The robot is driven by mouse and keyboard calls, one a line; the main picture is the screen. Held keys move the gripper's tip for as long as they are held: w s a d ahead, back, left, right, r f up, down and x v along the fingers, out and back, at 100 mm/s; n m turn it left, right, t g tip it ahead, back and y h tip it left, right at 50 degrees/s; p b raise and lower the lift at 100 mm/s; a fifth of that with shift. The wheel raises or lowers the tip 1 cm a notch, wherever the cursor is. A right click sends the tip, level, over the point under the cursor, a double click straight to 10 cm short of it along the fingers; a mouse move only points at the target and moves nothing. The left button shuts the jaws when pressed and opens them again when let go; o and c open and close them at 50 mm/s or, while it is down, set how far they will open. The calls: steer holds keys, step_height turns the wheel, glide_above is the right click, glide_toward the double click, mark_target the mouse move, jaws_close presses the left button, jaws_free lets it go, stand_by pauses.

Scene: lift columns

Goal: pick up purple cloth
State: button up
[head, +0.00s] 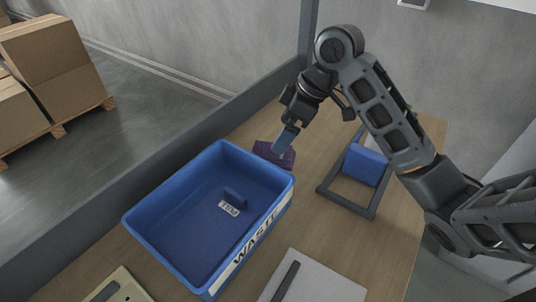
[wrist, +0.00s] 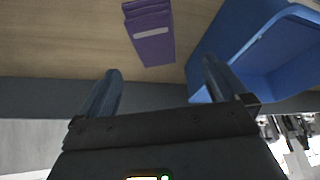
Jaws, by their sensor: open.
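The purple cloth (head: 272,152) lies folded on the wooden table, behind the upper right corner of the blue bin. In the wrist view the cloth (wrist: 152,42) shows as a layered purple stack with a pale stripe, beyond the fingertips and between their lines. My gripper (head: 287,140) is above and close to the cloth in the head view, covering part of it. In the wrist view my gripper (wrist: 162,75) has its two fingers spread wide with nothing between them.
A blue bin (head: 143,222) marked WASTE stands beside the cloth, with a small blue labelled item inside. A dark frame (head: 345,203) with a blue block (head: 365,165) is at the right. A grey raised edge (head: 100,200) runs along the table's far side. A light board (head: 320,285) lies in front.

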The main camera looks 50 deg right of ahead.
mark_target(273, 154)
steer(key=shift+s+d+f, duration=0.15)
steer(key=shift+d+f, duration=0.05)
steer(key=shift+f, duration=0.5)
steer(key=x, duration=0.3)
steer(key=p+x, duration=0.1)
steer(key=x, duration=0.2)
steer(key=shift+w+d+f, duration=0.15)
steer(key=shift+w+f, duration=0.1)
steer(key=shift+w, duration=0.05)
steer(key=shift+c, duration=0.3)
steer(key=c, duration=1.1)
steer(key=shift+r, duration=0.2)
